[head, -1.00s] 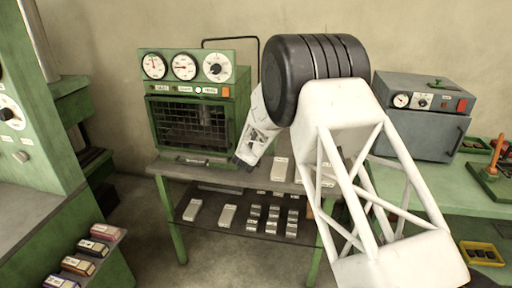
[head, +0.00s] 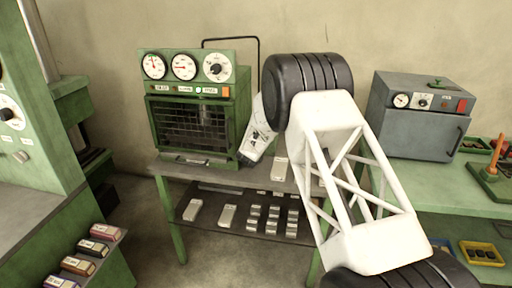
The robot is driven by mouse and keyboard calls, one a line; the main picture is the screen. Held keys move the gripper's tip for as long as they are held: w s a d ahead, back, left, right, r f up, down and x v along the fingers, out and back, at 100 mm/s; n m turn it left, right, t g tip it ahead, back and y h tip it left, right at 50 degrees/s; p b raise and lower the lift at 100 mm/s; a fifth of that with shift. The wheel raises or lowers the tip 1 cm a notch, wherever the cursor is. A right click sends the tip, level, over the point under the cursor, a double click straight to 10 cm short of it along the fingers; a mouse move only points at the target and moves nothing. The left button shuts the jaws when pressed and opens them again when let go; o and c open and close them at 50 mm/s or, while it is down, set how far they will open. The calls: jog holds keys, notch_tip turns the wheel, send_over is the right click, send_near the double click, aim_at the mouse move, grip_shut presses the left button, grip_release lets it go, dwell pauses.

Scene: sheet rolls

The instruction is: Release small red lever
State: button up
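No part is clearly the small red lever. A small orange-red switch (head: 226,91) sits on the label strip of the green oven (head: 243,88), under its dials. My gripper (head: 244,159) is at the lower right corner of the oven, at the end of my white forearm. Its fingers are small, dark and partly hidden, so their opening and any contact are not clear.
A grey box (head: 417,121) with a gauge and a red switch (head: 462,105) stands on the green right bench. The middle table's lower shelf (head: 240,225) holds several small metal blocks. My arm hides part of the tabletop. A yellow tray (head: 481,254) lies at the lower right.

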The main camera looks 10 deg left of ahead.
dwell(0.3)
grip_shut()
